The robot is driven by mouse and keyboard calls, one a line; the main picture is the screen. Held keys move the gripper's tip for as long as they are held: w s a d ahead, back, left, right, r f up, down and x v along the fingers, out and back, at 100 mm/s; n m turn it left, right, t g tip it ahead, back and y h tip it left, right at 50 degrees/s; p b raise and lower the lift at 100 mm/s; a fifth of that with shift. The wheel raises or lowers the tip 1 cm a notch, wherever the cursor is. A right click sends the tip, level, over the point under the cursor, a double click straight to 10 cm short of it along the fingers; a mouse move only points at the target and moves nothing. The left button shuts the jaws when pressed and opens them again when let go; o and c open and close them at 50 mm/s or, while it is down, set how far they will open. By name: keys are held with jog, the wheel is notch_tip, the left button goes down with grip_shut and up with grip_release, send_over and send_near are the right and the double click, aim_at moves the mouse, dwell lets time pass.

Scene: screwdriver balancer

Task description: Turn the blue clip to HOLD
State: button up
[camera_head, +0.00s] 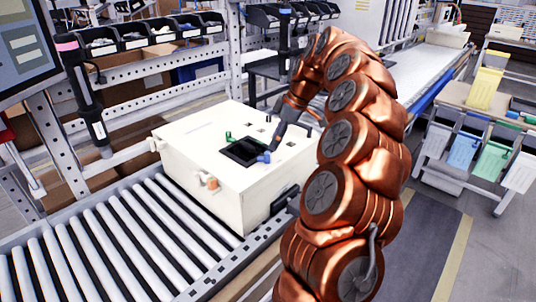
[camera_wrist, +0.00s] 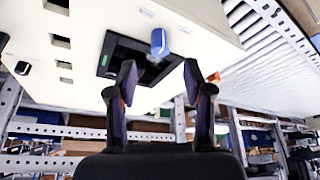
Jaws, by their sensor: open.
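The blue clip (camera_head: 264,157) sits at the edge of a dark square opening in the top of a white box (camera_head: 172,160). In the wrist view, the blue clip (camera_wrist: 158,42) stands at the rim of that opening, beyond the fingertips and roughly centred between them. I see no contact with the clip. A HOLD marking is not legible in either view.
The box stands on a roller conveyor (camera_head: 120,240). Shelf posts and a dark hanging tool (camera_head: 85,95) stand at the left. Black bins (camera_head: 150,38) line the back. The space right of the box is taken by my arm.

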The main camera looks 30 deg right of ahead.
aim_at(269, 153)
jog(key=shift+p+x, duration=0.75)
jog(key=shift+x, duration=2.65)
jog(key=shift+a, duration=0.1)
jog(key=shift+c, duration=0.3)
